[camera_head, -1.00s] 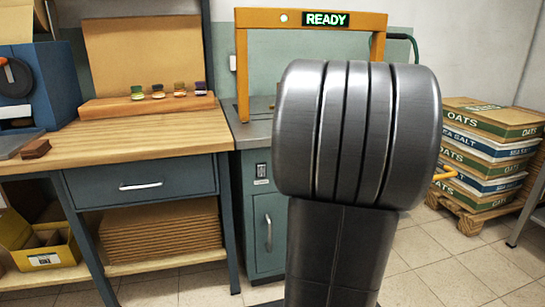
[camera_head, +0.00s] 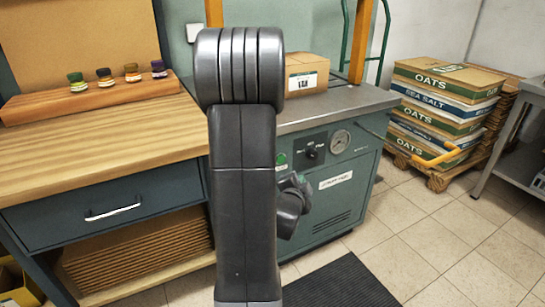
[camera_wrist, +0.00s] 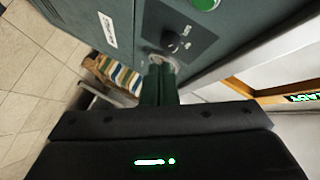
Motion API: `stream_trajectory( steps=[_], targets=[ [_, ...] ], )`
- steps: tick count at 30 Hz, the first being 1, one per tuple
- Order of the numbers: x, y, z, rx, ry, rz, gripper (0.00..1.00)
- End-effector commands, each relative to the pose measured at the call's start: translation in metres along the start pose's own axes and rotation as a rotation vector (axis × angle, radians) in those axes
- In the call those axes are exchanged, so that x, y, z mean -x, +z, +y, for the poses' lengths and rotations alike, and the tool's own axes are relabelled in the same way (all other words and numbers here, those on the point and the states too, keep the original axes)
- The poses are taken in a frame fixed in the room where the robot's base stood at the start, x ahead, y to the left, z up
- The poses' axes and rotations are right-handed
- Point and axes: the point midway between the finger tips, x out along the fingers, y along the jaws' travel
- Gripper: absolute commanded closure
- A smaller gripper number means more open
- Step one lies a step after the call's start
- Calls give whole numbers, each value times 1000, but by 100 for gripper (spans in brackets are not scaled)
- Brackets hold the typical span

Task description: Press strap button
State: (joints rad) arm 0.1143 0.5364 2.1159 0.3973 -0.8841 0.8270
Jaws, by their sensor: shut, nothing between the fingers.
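The teal strapping machine (camera_head: 325,215) has a front panel with a round green button (camera_head: 281,158) at the left. Part of this button also shows at the top edge of the wrist view (camera_wrist: 205,3). A black knob (camera_head: 313,152) and a round gauge (camera_head: 340,140) sit to its right. In the wrist view, my gripper (camera_wrist: 160,66) is shut and empty. Its fingertips point at the machine front, below the knob in the picture and away from the green button. Contact cannot be told.
A carton (camera_head: 306,74) sits on the machine's metal top beneath an orange arch (camera_head: 362,40). A wooden workbench (camera_head: 100,145) with small jars adjoins at left. A black mat (camera_head: 340,283) lies in front; tiled floor is clear.

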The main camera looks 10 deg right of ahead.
Motion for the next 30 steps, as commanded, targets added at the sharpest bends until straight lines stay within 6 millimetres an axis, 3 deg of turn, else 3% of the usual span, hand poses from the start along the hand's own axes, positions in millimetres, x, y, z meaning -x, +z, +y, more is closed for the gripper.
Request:
stream_trajectory(
  steps=[11,30],
  targets=[
    [-5,3,-6,2,0,-3,100],
    [-58,43,-42,2,1,-2,100]
  ],
)
